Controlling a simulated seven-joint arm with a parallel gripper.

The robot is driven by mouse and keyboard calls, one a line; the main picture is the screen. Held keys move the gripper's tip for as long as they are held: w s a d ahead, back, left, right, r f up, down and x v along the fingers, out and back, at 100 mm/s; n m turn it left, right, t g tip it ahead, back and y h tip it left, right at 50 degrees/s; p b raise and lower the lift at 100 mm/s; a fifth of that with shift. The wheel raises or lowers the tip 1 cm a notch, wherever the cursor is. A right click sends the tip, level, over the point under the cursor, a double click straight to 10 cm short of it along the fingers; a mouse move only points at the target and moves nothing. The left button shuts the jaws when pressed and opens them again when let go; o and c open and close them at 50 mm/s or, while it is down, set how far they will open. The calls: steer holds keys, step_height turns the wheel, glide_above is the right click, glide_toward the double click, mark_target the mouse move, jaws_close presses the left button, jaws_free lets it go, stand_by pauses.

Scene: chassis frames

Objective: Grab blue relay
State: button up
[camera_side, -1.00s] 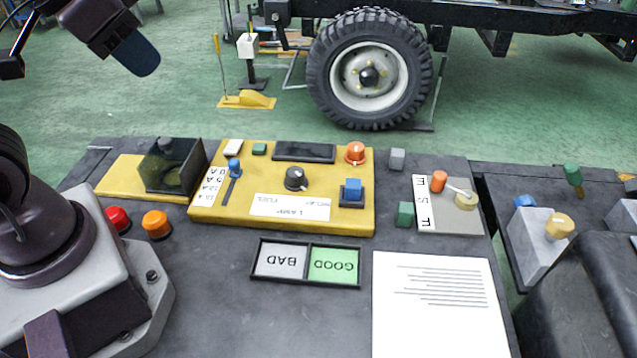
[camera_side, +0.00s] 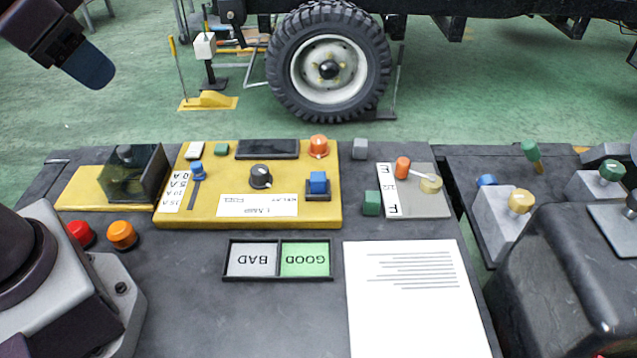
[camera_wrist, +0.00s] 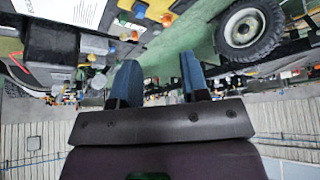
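The blue relay (camera_side: 318,182) is a small blue cube seated in a black socket (camera_side: 318,195) at the right end of the yellow panel (camera_side: 225,213). My gripper (camera_side: 90,66) is high at the upper left of the side view, far from the relay and apart from everything. In the wrist view my gripper (camera_wrist: 160,76) shows two blue fingers spread wide with nothing between them, so it is open. I cannot make out the relay for certain in the wrist view.
The yellow panel also bears a black knob (camera_side: 260,177), a blue slider (camera_side: 197,170) and an orange knob (camera_side: 318,146). Close by are a green cube (camera_side: 371,203), a grey cube (camera_side: 360,149) and the BAD/GOOD tray (camera_side: 226,260). A dark clear-walled box (camera_side: 133,175) stands left.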

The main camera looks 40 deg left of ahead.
steer(key=o, duration=0.3)
steer(key=n+t+h, duration=0.1)
steer(key=n+h, duration=1)
steer(key=n, duration=1.3)
glide_toward(320, 176)
steer(key=s, duration=0.5)
steer(key=s+d, duration=0.1)
steer(key=s, duration=0.2)
steer(key=shift+r, duration=0.2)
steer(key=w+n+t, duration=0.1)
steer(key=w+a+n+t+y, duration=0.1)
steer(key=w+a, duration=0.1)
steer(key=w, duration=0.1)
steer(key=shift+r+n+t+y, duration=0.2)
steer(key=shift+n+t+y, duration=0.1)
steer(key=shift+n+t, duration=0.1)
steer(key=x, duration=1.2)
steer(key=shift+w+d+f, duration=0.1)
steer(key=shift+w+d, duration=0.15)
